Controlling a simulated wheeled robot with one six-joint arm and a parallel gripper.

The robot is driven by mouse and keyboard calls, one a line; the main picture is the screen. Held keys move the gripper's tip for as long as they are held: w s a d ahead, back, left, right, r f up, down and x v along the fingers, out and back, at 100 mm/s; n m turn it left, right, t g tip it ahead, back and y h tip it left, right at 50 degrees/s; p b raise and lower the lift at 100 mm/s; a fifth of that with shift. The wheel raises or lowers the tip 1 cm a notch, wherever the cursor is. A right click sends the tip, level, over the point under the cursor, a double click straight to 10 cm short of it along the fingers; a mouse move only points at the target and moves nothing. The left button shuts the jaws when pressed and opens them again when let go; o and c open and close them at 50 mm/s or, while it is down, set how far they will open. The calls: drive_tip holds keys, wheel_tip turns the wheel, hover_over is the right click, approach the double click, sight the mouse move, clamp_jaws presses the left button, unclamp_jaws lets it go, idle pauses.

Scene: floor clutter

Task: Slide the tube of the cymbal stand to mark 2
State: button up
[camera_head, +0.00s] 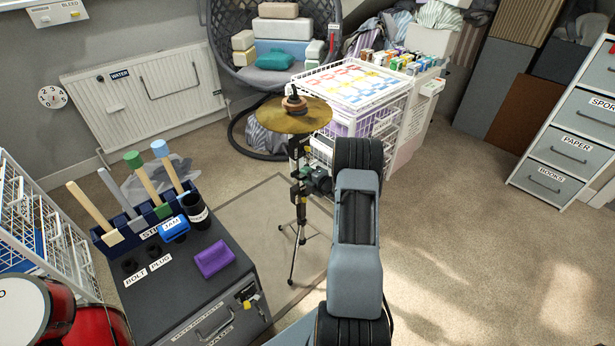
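The cymbal stand stands upright on the floor mat, with a gold cymbal (272,118) on top. Its dark upright tube (301,213) runs down to spread tripod legs (294,262). Mark 2 and any other marks on the tube are too small to read. My arm reaches in from the bottom right, and its end bends toward the stand at mid-height. My gripper (304,183) is at or very close to the tube. The arm hides part of it, and I cannot tell whether its fingers are closed on the tube.
A white wire trolley (385,105) is close behind the stand. A hanging chair (268,75) is at the back. Carpet (470,240) on the right is clear.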

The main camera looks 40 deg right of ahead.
sight(307, 159)
clamp_jaws()
idle(0.3)
wheel_tip(307, 159, up, 8)
drive_tip(key=shift+r+p, duration=0.25)
drive_tip(key=shift+p, duration=0.95)
unclamp_jaws()
drive_tip(key=shift+f, duration=0.15)
drive_tip(key=p+v, duration=0.1)
drive_tip(key=v, duration=1.3)
drive_tip(key=shift+w, duration=0.1)
